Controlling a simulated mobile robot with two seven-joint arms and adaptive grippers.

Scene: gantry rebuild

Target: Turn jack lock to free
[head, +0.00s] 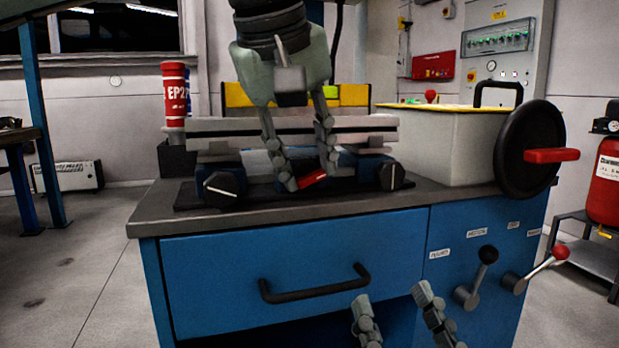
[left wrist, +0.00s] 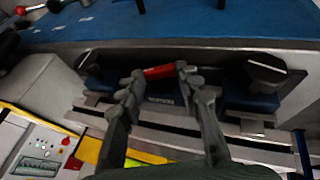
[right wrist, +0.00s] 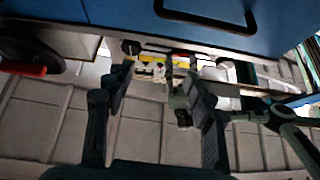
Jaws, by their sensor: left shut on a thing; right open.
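A short red handle (head: 314,179) sits low in the middle of the bench-top fixture (head: 220,127). I cannot tell for sure that it is the jack lock. My left gripper (head: 308,172) reaches down over the fixture from above, its fingers on both sides of the red handle and shut on it. The left wrist view shows the red handle (left wrist: 160,72) between the fingertips; they hide its ends. My right gripper (head: 391,298) is open and empty, low in front of the blue cabinet (head: 240,265). The right wrist view shows its fingers (right wrist: 158,75) apart.
Black knobs (head: 221,188) flank the fixture. A black handwheel (head: 522,150) with a red grip stands at the bench's right end. Two levers, one black-knobbed (head: 488,256) and one red-knobbed (head: 560,252), stick out of the cabinet front beside a drawer handle (head: 315,289).

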